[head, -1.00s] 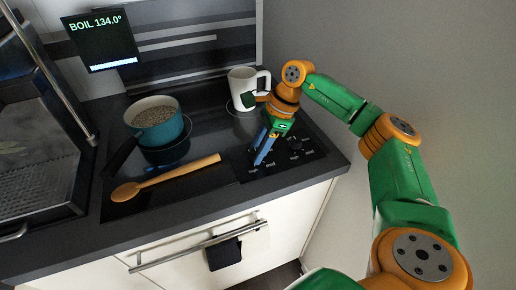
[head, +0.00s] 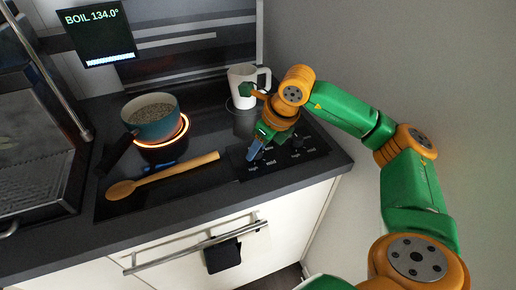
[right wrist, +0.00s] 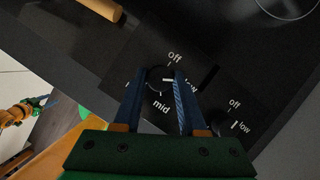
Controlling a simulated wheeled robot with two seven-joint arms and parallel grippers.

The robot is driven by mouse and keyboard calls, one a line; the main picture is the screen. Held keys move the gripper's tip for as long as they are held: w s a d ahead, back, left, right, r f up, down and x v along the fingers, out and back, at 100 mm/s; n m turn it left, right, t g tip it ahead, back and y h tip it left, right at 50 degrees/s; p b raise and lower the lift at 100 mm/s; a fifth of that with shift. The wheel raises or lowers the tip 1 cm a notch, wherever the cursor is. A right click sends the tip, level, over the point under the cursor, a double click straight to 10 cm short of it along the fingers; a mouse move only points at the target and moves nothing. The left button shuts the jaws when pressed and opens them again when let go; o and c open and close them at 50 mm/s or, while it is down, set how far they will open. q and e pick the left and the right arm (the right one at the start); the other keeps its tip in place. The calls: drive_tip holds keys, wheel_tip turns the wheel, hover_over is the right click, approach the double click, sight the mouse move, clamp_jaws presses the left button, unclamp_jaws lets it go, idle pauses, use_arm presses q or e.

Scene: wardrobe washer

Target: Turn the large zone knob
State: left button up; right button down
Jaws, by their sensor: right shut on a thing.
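The black zone knob (right wrist: 156,80) sits on the control panel between my right gripper's blue fingers, with off, low and mid labels around it. A short white mark shows on it. My right gripper (head: 253,153) is shut on this knob, reaching down from above; its fingers also show in the right wrist view (right wrist: 158,88). The fingers hide part of the knob. A second knob (head: 297,152) stands to the right on the same panel. The blue pot (head: 156,126) with grainy contents stands on the cooktop, and an orange ring glows under it.
A wooden spoon (head: 165,175) lies on the cooktop left of the panel. A white mug (head: 243,88) stands behind my right gripper. A display (head: 98,33) on the back wall reads BOIL 134.0°. A towel rail (head: 190,248) runs along the front below the counter.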

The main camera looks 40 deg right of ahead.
drive_tip(key=shift+m+h, duration=0.4)
drive_tip(key=shift+m, duration=0.6)
drive_tip(key=shift+s, duration=0.1)
drive_tip(key=shift+c, duration=2.3)
unclamp_jaws()
drive_tip(key=v, duration=0.7)
drive_tip(key=shift+a+b, duration=0.1)
drive_tip(key=shift+b, duration=0.2)
